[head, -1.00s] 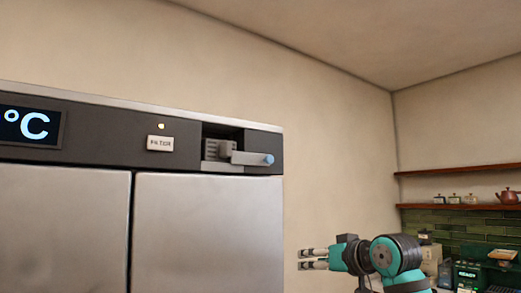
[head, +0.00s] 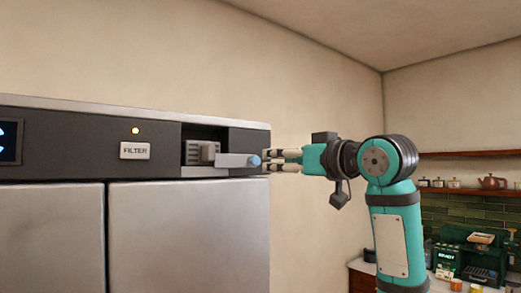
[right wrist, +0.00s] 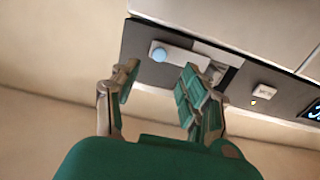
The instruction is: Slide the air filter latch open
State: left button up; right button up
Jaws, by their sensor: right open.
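The air filter latch (head: 232,161) is a grey sliding bar with a light-blue knob (head: 255,161) at its right end. It lies across the lower part of a dark recess (head: 190,132) in the appliance's top panel, beside the FILTER label (head: 135,151). My right gripper (head: 272,160) is open at the panel's right end, close to the knob. In the right wrist view the knob (right wrist: 159,54) shows beyond the open, empty fingers (right wrist: 155,85). I cannot tell whether a finger touches the knob. My left gripper is out of view.
The stainless steel doors (head: 190,235) fill the area below the panel. Shelves with small jars (head: 438,183) and a teapot (head: 493,182) are at the back right.

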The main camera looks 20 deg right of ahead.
aim_at(257, 162)
jog(key=p+x, duration=0.2)
jog(key=x, duration=0.4)
jog(key=shift+w+r+p, duration=0.1)
jog(key=shift+r+p, duration=0.05)
jog(key=shift+p, duration=0.25)
jog(key=shift+w+a, duration=0.25)
jog(key=shift+w, duration=0.4)
jog(key=shift+f, duration=0.2)
grip_shut()
jog(key=shift+s+d, duration=0.1)
jog(key=shift+s, duration=0.05)
